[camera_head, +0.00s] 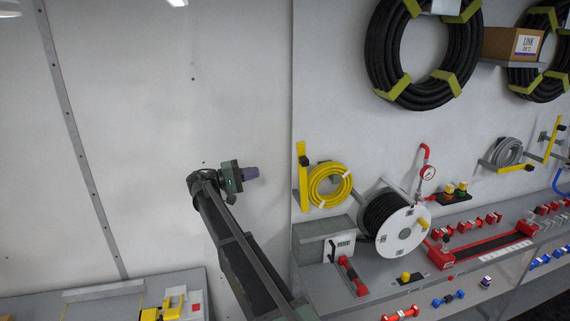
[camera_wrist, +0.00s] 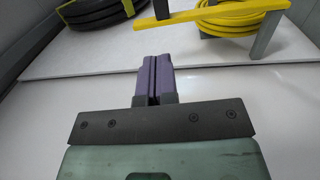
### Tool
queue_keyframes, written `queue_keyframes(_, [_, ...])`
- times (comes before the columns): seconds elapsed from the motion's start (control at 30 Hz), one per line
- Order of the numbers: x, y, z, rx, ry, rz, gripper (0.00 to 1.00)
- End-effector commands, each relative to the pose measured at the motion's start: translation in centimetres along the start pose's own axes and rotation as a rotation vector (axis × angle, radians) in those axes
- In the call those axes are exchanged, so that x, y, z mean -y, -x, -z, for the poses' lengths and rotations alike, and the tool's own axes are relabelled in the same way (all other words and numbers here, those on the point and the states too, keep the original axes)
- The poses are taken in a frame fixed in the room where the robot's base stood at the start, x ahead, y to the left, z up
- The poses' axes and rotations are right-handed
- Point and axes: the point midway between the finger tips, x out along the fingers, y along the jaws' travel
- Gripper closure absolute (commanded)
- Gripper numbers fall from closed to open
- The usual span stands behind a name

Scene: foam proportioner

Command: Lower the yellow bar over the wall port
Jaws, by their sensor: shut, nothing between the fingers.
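A yellow bar (camera_head: 302,178) stands upright on the wall panel, at the left of a coiled yellow hose (camera_head: 329,186). A dark knob sits on the bar's right side. In the wrist view the bar (camera_wrist: 185,16) crosses the top, in front of the yellow hose (camera_wrist: 240,17) and beside a grey bracket (camera_wrist: 266,34). My gripper (camera_head: 251,173) has purple fingers and is left of the bar, apart from it. In the wrist view my gripper (camera_wrist: 153,66) has its fingers together, with nothing in them. I cannot make out the wall port.
A second yellow bar (camera_head: 553,137) is at the far right, by a grey hose coil (camera_head: 507,152). A hose reel (camera_head: 401,229) and a grey box (camera_head: 325,241) are below the yellow hose. A black hose coil (camera_head: 422,92) hangs above. The wall left of my gripper is bare.

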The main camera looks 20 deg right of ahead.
Motion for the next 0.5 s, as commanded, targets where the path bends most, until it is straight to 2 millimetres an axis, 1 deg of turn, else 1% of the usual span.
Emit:
queue_keyframes(0.27, [0.1,-0.2,-0.1,0.000,0.002,0.004,1.00])
queue_keyframes(0.37, [0.0,-1.0,-0.1,0.001,0.002,0.005,1.00])
queue_keyframes(0.47, [0.0,-2.5,-0.1,0.000,0.002,0.005,1.00])
queue_keyframes(0.5, [0.0,-3.4,-0.2,0.002,0.002,0.005,1.00])
